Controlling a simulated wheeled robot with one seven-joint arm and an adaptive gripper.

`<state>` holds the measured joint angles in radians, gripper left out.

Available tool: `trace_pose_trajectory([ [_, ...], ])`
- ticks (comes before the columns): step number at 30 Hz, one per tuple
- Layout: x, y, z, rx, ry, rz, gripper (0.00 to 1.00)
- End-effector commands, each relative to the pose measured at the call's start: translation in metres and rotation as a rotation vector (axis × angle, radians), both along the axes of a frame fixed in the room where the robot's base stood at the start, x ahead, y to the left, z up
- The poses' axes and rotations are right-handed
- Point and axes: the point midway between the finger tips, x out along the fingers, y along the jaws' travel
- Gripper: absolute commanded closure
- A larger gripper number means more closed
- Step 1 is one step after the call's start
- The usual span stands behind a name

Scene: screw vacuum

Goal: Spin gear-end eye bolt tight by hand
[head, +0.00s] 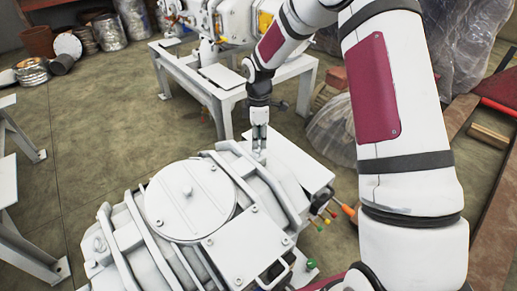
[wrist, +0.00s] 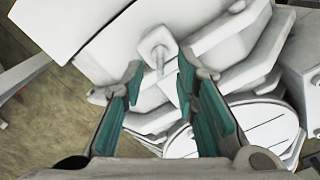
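The white screw-vacuum machine (head: 190,240) fills the lower middle of the head view, with a round lid on top. A small pale eye bolt (wrist: 157,42) stands up from its far end in the wrist view. Its head is flat and blocky, and a thin shank shows below it. In the head view, what looks like the bolt (head: 262,155) is just below the fingertips, small and partly hidden. My gripper (head: 259,140) points down over that end. In the wrist view my gripper (wrist: 158,68) is open, with a teal-padded finger on each side of the shank and visible gaps.
A flat white plate (head: 290,160) lies beside the bolt's end of the machine. Colored knobs (head: 325,214) stick out at its right side. A white bench (head: 225,95) with another machine stands behind. Wrapped plastic and bricks lie at the right.

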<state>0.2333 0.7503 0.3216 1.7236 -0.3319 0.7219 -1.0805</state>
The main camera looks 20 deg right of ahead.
Motion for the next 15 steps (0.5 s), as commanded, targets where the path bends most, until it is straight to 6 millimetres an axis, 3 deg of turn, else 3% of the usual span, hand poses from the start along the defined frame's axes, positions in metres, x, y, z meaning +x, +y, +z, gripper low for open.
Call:
trace_pose_trajectory([
  [1, 0.000, 0.000, -0.011, 0.000, 0.002, 0.001, 0.72],
  [6, 0.000, 0.000, -0.028, 0.000, 0.000, 0.000, 0.72],
  [15, 0.000, 0.000, -0.035, 0.000, 0.000, 0.000, 0.72],
])
